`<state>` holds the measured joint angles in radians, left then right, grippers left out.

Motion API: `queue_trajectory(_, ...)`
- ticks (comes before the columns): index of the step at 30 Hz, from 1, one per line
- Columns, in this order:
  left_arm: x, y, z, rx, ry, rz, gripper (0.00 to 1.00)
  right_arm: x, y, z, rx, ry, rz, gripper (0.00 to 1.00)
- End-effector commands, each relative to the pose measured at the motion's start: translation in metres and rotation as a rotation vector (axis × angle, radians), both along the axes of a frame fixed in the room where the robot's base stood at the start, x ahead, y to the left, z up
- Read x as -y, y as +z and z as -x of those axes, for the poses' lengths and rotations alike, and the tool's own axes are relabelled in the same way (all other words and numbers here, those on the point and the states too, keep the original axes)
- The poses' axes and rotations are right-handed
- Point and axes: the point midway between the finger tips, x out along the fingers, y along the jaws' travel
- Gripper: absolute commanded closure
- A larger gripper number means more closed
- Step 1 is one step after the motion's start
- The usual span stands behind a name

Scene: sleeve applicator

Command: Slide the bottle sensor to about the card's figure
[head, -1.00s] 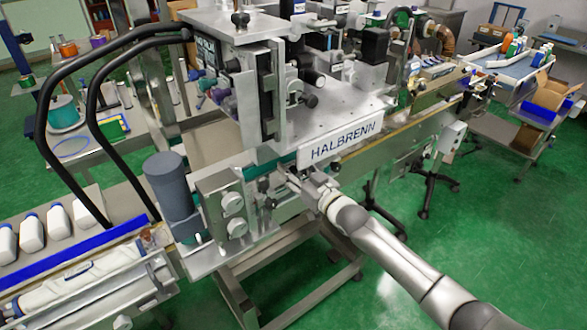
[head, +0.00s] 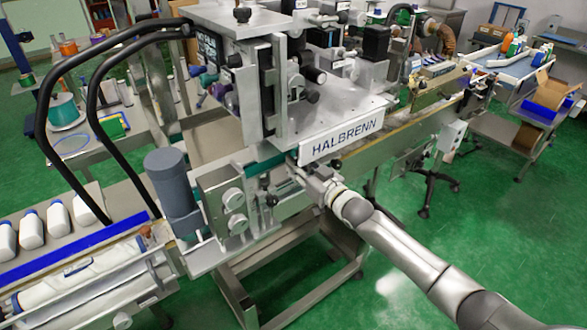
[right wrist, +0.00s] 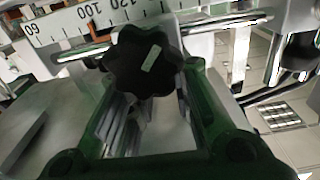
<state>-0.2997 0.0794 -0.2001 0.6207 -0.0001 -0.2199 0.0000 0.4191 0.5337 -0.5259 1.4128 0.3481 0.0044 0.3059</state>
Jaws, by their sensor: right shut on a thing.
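In the right wrist view, a black star-shaped knob (right wrist: 148,62) with a pale mark sits in front of a white scale (right wrist: 80,25) with black figures, among them 100 and 120. My right gripper (right wrist: 150,82) is shut on the knob, its greenish fingers on either side. In the head view, the right gripper (head: 303,176) is at the machine's front rail, just below the HALBRENN plate (head: 341,137). The sensor body behind the knob cannot be made out clearly. No card's figure is readable. My left gripper is not in view.
A grey cylindrical motor (head: 172,190) and a plate with round knobs (head: 232,212) stand left of the gripper. White bottles (head: 58,220) stand at the left. Black curved bars (head: 95,110) rise there. The green floor (head: 480,225) at right is open.

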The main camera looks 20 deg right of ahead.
Motion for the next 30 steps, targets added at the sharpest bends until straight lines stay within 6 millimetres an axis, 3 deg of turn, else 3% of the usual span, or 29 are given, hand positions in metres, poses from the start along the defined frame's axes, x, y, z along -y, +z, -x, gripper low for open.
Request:
queue_trajectory(1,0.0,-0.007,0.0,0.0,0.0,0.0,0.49,0.013,0.0,-0.005,0.007,-0.009,0.006,1.0)
queue_trajectory(4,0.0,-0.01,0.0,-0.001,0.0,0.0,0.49,0.023,0.002,-0.008,0.007,-0.01,0.006,1.0)
queue_trajectory(14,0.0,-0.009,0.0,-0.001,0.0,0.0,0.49,0.024,0.003,-0.008,0.003,-0.009,0.002,1.0)
queue_trajectory(15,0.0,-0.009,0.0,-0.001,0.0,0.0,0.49,0.024,0.003,-0.008,0.003,-0.009,0.002,0.76)
queue_trajectory(19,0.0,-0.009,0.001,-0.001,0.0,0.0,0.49,0.024,0.003,-0.008,0.003,-0.008,0.002,0.59)
queue_trajectory(30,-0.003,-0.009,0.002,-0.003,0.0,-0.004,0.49,0.024,0.002,-0.006,0.003,-0.007,0.002,0.57)
